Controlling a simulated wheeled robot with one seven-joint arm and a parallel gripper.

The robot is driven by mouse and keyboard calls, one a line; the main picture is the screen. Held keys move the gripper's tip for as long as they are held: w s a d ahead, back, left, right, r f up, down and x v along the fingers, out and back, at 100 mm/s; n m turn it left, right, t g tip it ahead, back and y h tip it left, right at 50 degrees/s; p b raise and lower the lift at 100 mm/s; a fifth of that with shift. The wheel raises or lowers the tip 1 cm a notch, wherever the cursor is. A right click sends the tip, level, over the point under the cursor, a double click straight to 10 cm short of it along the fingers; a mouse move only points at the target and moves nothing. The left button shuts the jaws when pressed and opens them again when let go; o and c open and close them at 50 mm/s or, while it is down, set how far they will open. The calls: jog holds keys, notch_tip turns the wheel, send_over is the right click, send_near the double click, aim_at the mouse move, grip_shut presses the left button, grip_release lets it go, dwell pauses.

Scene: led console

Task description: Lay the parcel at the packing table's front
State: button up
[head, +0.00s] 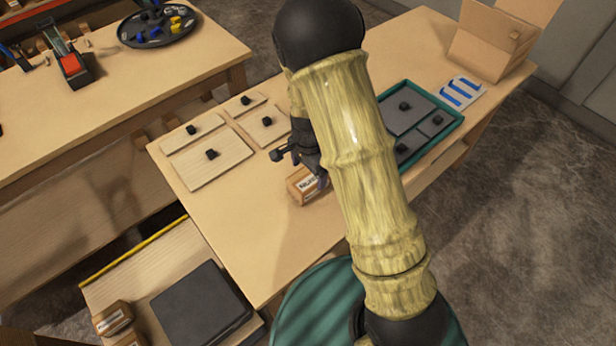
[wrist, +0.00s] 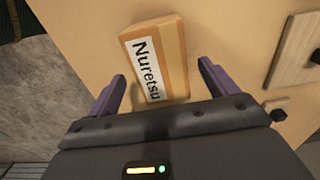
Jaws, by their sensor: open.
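The parcel (head: 303,188) is a small brown box with a white label reading "Nuretsu". It rests on the wooden packing table (head: 262,212), partly hidden behind my arm in the head view. In the wrist view the parcel (wrist: 172,50) lies ahead of my gripper (wrist: 162,72), its near end between the two purple fingers. The fingers are open, with a gap on each side of the parcel. I cannot tell how far above the tabletop the fingertips are. In the head view my gripper (head: 318,176) is mostly hidden by my arm.
Wooden panels with black knobs (head: 210,160) lie left on the table; a teal tray (head: 455,130) and an open carton (head: 490,45) are right. A lower surface holds a dark pad (head: 202,305) and other boxes (head: 112,318). The table's near-left stretch is clear.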

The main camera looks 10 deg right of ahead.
aim_at(309, 176)
notch_tip(309, 176, up, 8)
jog(key=shift+f, duration=0.2)
dwell(0.5)
jog(key=s+d+r+n+t, duration=0.2)
jog(key=s+d+r+n, duration=0.6)
jog(key=s+n, duration=0.3)
jog(key=shift+s+d+t, duration=0.3)
jog(key=shift+s+d, duration=0.4)
jog(key=shift+r+p, duration=0.35)
jog(key=shift+p, duration=0.05)
